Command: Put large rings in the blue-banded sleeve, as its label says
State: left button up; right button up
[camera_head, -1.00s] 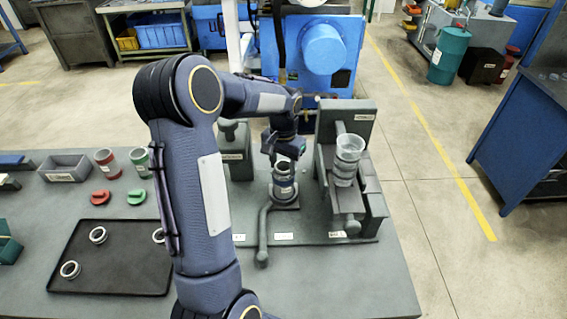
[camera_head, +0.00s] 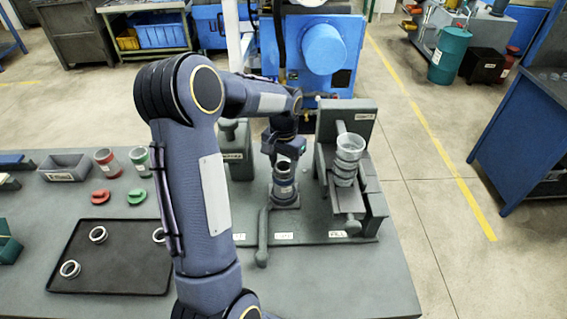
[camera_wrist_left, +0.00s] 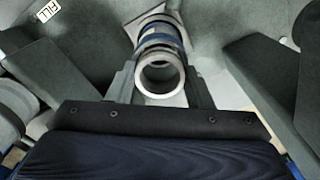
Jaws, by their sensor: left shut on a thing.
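My left gripper (camera_head: 284,165) is shut at the middle of the grey fixture. In the left wrist view its fingers (camera_wrist_left: 160,78) stand on either side of the grey round mouth of the blue-banded sleeve (camera_wrist_left: 160,40). The sleeve also shows below the gripper in the head view (camera_head: 284,188); its label is too small to read. Whether its foot touches the fixture is unclear. Large-looking grey rings lie on the black tray: one at the upper left (camera_head: 97,234), one at the lower left (camera_head: 70,269), and one (camera_head: 159,236) partly behind my arm. My right gripper is out of view.
The grey fixture (camera_head: 310,238) has a lever at its front and a tall right-hand block with a stack of pale rings or cups (camera_head: 347,160). Red-banded (camera_head: 106,162) and green-banded (camera_head: 140,160) sleeves stand left, near a grey bin (camera_head: 64,168). The table's front right is clear.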

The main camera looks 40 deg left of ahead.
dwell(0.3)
pick_arm(q)
jog(key=o, duration=1.7)
notch_tip(320, 180, up, 7)
jog(key=p, duration=0.3)
dwell(0.4)
dwell(0.4)
